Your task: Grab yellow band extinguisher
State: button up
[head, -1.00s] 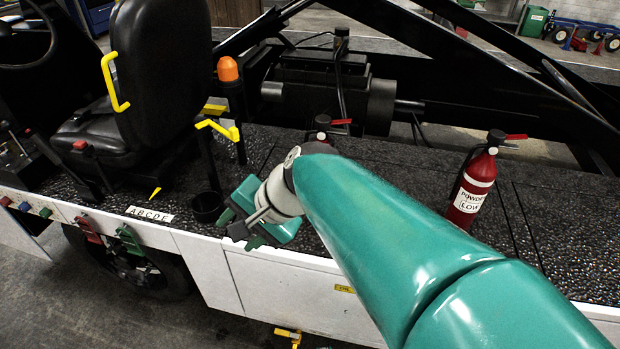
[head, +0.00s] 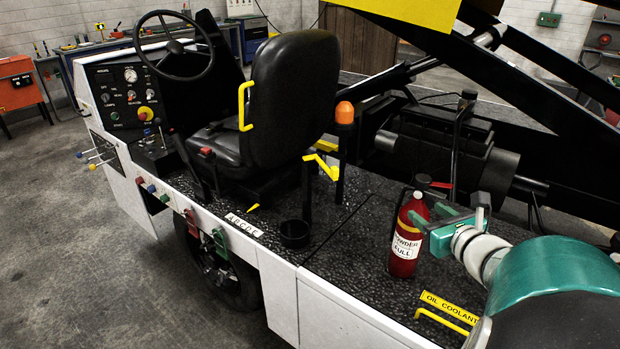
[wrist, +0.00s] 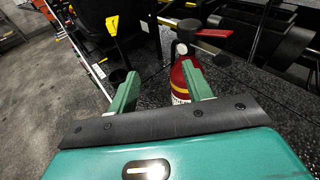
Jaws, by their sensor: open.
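The yellow band extinguisher (head: 403,257) stands upright on the black textured deck. It is red, with a yellow band near the top, a label reading "POWDER FULL", a black valve and a red lever pointing right. My gripper (head: 428,215) is open at its upper right side, level with the upper body. In the wrist view the extinguisher (wrist: 179,84) shows just beyond my gripper (wrist: 160,78), nearer the right finger, which covers part of it. I cannot tell whether that finger touches it. The extinguisher is not gripped.
A black cup (head: 294,234) and an orange beacon (head: 344,113) on a post stand left of the extinguisher, near the black seat (head: 290,85). A yellow handle (head: 442,320) is at the deck's front edge. Black machinery (head: 440,140) lies behind.

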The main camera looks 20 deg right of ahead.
aim_at(423, 192)
jog(key=s+d+m+h, duration=0.2)
jog(key=d+m, duration=0.1)
jog(key=d, duration=0.1)
jog(key=shift+n, duration=0.3)
jog(key=x, duration=1.3)
jog(key=shift+w+a+f, duration=0.25)
jog(key=shift+f, duration=0.15)
jog(key=shift+c, duration=0.2)
grip_shut()
jog(key=shift+r, duration=0.15)
